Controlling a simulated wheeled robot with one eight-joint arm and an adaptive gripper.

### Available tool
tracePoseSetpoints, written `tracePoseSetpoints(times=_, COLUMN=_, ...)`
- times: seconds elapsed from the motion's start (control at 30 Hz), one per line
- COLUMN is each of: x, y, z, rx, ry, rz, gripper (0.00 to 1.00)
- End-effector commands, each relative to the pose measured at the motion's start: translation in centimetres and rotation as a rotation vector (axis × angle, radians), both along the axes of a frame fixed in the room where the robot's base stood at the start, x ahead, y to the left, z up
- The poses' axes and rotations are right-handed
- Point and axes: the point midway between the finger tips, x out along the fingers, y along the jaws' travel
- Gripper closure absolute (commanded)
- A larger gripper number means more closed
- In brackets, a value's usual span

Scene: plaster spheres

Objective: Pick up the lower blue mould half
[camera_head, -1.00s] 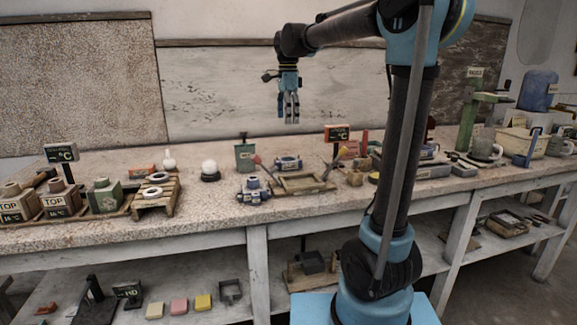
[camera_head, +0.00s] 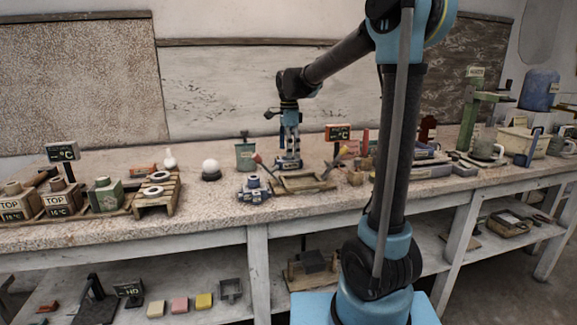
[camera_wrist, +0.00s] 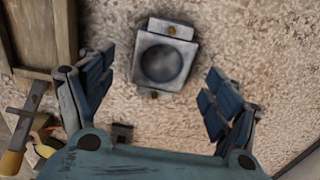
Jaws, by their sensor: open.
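The lower blue mould half (camera_wrist: 163,58) is a blue-grey block with a round hollow and a small brassy stud at each end, lying on the speckled bench top. In the head view it (camera_head: 288,164) is partly hidden by my gripper (camera_head: 288,155). My gripper (camera_wrist: 160,72) is open and points down over it. In the wrist view the block lies between the two spread blue fingers, toward their far ends, with space on both sides. I see no finger touching it.
A wooden frame tray (camera_head: 305,184) lies close in front. A blue-grey assembly (camera_head: 254,190) stands at front left, and a green container (camera_head: 245,155) at left. A sign (camera_head: 338,132) stands at right. Speckled bench shows around the block in the wrist view.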

Motion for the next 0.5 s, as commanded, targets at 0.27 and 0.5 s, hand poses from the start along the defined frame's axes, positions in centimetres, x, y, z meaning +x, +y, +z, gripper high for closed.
tracePoseSetpoints(times=0.27, x=0.3, y=0.2, z=-3.1, rx=0.000, ry=0.000, rz=0.000, gripper=0.18)
tracePoseSetpoints(times=0.5, x=0.2, y=0.2, z=-3.4, rx=0.000, ry=0.000, rz=0.000, gripper=0.18)
